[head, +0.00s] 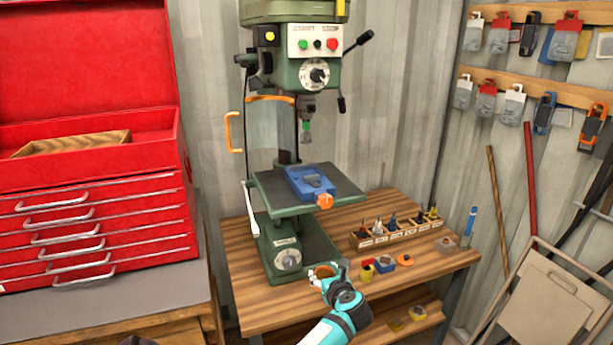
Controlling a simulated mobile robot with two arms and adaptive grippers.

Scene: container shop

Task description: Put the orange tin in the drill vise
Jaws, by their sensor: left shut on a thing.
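The blue drill vise (296,190) sits on the drill press's table, with an orange knob at its front and a grey part between its jaws. My left gripper (329,273) is low over the wooden bench, in front of and below the vise. It is shut on a small round orange tin (321,270), partly hidden by the fingers. I cannot tell whether the tin touches the bench. My right gripper is not in view.
The green drill press (287,258) stands on the wooden bench (245,290), its chuck above the vise. Right of my gripper are small containers, a flat orange item (407,260) and a divided wooden rack (368,242). A red tool chest (95,225) stands left.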

